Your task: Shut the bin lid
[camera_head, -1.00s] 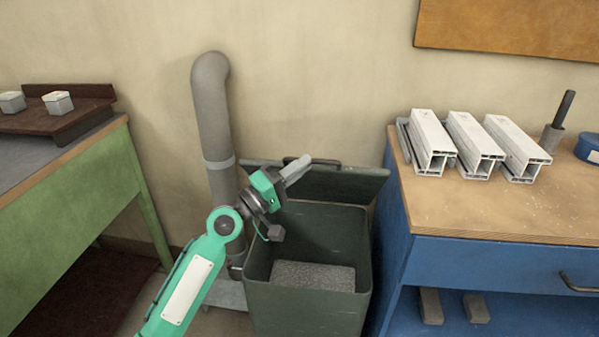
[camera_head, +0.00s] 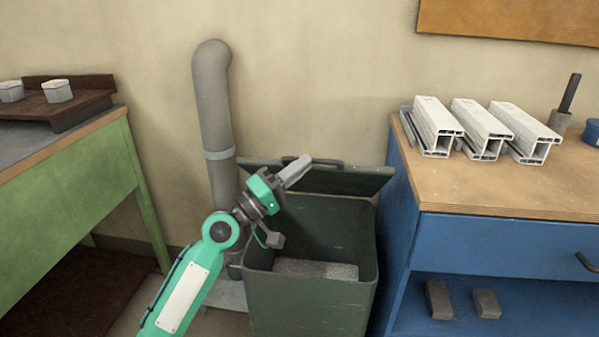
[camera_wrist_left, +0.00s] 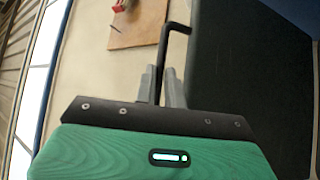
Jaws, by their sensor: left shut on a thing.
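The dark green bin (camera_head: 310,305) stands on the floor between the two benches. Its lid (camera_head: 350,182) is open, tilted up at the back near the wall, and shows as a dark panel in the left wrist view (camera_wrist_left: 250,80). A dark bar handle (camera_head: 328,163) sits at the lid's upper edge; it also shows in the left wrist view (camera_wrist_left: 166,45). My left gripper (camera_head: 299,168) is shut on the handle, its fingers (camera_wrist_left: 161,85) either side of the bar. Grey material (camera_head: 315,269) lies inside the bin. My right gripper is not in view.
A grey pipe (camera_head: 213,105) runs down the wall left of the bin, close to my left arm. A blue bench (camera_head: 490,250) with white profiles (camera_head: 437,127) stands close on the right. A green bench (camera_head: 75,185) stands on the left.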

